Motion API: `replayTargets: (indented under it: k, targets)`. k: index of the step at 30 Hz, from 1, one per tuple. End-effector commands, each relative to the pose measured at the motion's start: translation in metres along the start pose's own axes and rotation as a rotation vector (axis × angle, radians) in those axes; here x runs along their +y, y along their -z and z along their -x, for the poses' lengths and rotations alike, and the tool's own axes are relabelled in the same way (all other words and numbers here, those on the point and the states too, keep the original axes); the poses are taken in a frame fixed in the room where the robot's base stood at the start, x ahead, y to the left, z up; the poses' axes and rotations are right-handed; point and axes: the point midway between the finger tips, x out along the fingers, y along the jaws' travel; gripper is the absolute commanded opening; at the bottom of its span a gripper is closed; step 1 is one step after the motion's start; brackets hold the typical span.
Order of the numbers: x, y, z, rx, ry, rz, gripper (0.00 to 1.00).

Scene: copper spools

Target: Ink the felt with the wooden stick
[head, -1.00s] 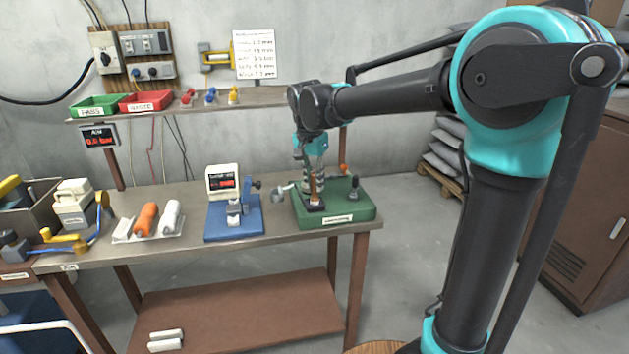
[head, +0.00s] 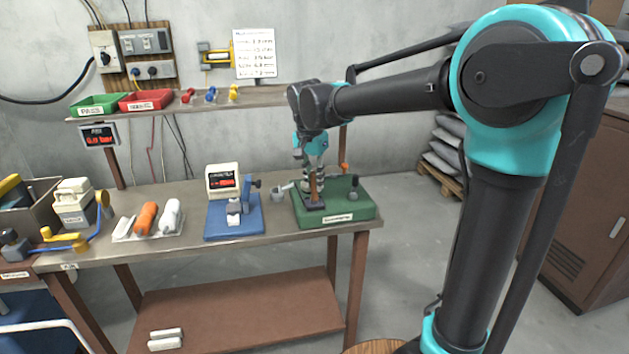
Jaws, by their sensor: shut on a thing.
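My gripper (head: 314,178) is over the green tray (head: 358,211) at the right end of the bench, pointing down. It is shut on the wooden stick (head: 314,189), a slim brown upright piece between the fingers. The stick's lower end is at a small dark pad (head: 313,205), which looks like the felt, at the tray's front left. I cannot tell whether the tip touches the pad or is just above it. Ink on the stick or the pad cannot be made out at this size.
A dark-knobbed post (head: 354,187) stands on the tray's right side. A small grey cup (head: 279,194) is left of the tray. A blue fixture (head: 233,222) with a display stands further left. The shelf (head: 270,98) runs above the back of the bench.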

Motion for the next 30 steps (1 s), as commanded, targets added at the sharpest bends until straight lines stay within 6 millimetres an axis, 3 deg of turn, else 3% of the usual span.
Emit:
replayTargets:
  k: [30]
  targets:
    - [0.000,0.010,0.066,0.000,0.000,0.000,0.00]
